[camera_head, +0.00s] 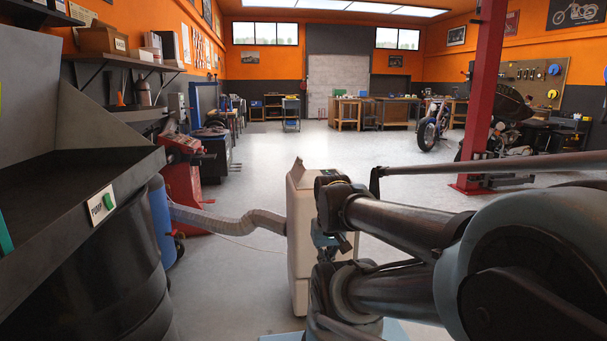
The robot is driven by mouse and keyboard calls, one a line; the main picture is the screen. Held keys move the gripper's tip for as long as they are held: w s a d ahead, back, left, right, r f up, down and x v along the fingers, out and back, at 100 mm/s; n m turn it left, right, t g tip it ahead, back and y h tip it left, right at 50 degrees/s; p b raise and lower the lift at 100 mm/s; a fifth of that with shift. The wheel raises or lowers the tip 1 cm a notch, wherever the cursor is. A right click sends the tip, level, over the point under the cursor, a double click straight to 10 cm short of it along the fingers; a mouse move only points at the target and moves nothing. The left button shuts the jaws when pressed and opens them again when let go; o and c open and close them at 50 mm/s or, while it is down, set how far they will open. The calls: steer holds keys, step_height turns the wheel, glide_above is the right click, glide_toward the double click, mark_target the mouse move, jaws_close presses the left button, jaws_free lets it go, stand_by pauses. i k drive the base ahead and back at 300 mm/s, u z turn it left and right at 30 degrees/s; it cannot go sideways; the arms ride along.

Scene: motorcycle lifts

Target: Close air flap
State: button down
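A beige portable air unit (300,240) stands on the floor just left of the picture's middle, partly hidden behind my arm. Its air flap (298,171) sticks up at a tilt from the top, so it looks open. A ribbed hose (225,219) runs from the unit to the left. My arm reaches in from the right, in front of the unit's right side. My gripper (328,242) seems to be at the arm's far end, below and right of the flap. Its fingers are not clear, and I cannot tell whether it touches the unit.
A dark sink-like basin (75,210) with a pump switch fills the left foreground. A red machine (184,180) and a blue drum (160,222) stand behind it. A red lift post (483,95) and motorcycles are at the right. The middle floor beyond is clear.

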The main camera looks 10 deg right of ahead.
mark_target(298, 169)
steer(key=z, duration=0.1)
steer(key=i, duration=1)
steer(key=u, duration=0.1)
